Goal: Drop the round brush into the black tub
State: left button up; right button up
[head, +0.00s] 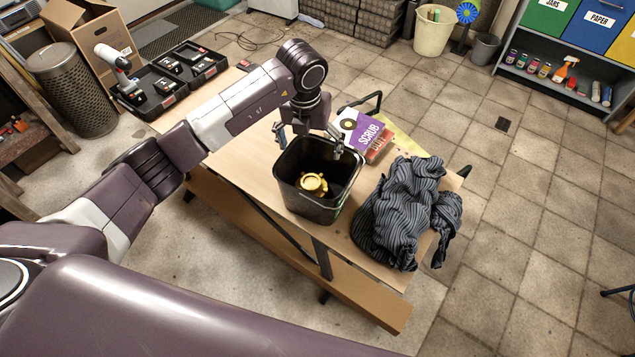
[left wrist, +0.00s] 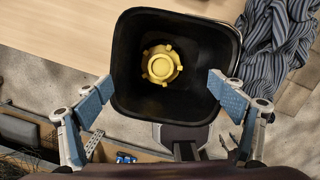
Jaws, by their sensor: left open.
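The black tub (head: 322,207) stands upright on the wooden workbench. It also fills the middle of the left wrist view (left wrist: 128,95). A yellow round object with small knobs around its edge (head: 313,184) lies inside at the tub's bottom; it shows from above in the left wrist view (left wrist: 161,65). It may be the round brush, but I see no bristles. My left gripper (head: 310,143) is over the tub, open and empty. In the left wrist view my left gripper (left wrist: 160,84) has its fingers spread wide, one near each side of the tub. My right gripper is not in view.
A dark striped cloth (head: 400,212) lies crumpled right of the tub. A purple "SCRUB" box (head: 361,130) is behind the tub. An open black tool case (head: 172,80) sits at the bench's far left. Bare wood (head: 255,160) shows left of the tub.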

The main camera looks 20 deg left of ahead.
pick_arm(q)
notch_tip(320, 180, up, 12)
jog(key=s, duration=0.1)
jog(key=shift+s, duration=0.4)
